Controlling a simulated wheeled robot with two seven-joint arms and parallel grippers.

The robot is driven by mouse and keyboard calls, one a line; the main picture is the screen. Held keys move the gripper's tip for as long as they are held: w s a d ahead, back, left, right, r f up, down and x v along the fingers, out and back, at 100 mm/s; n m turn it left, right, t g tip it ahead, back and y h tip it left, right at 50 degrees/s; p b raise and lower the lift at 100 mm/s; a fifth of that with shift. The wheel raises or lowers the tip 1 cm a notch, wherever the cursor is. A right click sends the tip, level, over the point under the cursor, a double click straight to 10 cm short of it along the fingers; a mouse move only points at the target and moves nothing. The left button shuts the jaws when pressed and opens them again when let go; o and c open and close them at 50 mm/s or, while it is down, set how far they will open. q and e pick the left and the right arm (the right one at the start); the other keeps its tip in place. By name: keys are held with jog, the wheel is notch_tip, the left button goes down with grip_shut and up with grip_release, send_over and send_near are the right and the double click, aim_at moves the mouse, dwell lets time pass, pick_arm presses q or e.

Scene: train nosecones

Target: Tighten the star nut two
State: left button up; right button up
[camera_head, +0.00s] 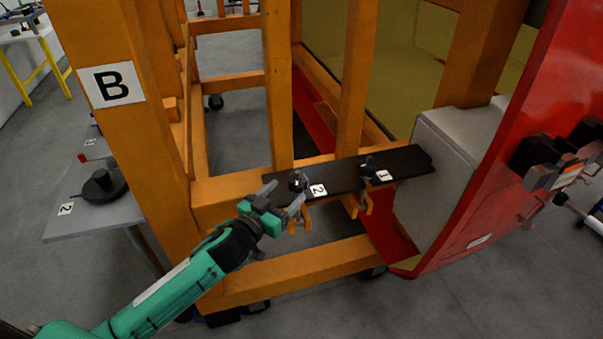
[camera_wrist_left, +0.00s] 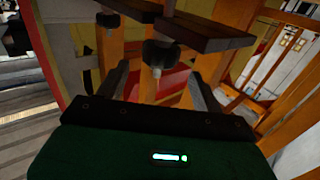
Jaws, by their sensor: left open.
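Star nut two (camera_head: 297,183) is a dark knob beside the white "2" label (camera_head: 318,190) on a black plank (camera_head: 340,176). Star nut one (camera_head: 367,166) stands farther right by the "1" label. My left gripper (camera_head: 285,196) is open and empty, its fingertips close to star nut two. In the left wrist view, a dark star knob (camera_wrist_left: 160,53) appears between the open fingers (camera_wrist_left: 160,86), ahead of them; I cannot tell whether they touch. Another dark knob (camera_wrist_left: 108,19) shows farther left there. My right gripper is out of view.
The orange frame (camera_head: 305,266) surrounds the plank, with orange clamp hooks (camera_head: 362,203) below it. A grey box (camera_head: 446,165) and the red nosecone (camera_head: 505,160) stand to the right. A grey side table (camera_head: 85,208) is at left. Open floor lies in front.

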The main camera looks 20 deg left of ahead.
aim_at(296, 182)
pick_arm(q)
jog(key=p+x, duration=0.1)
jog(key=x, duration=0.7)
jog(key=shift+d+p, duration=0.1)
jog(key=shift+p, duration=0.3)
jog(key=c, duration=1)
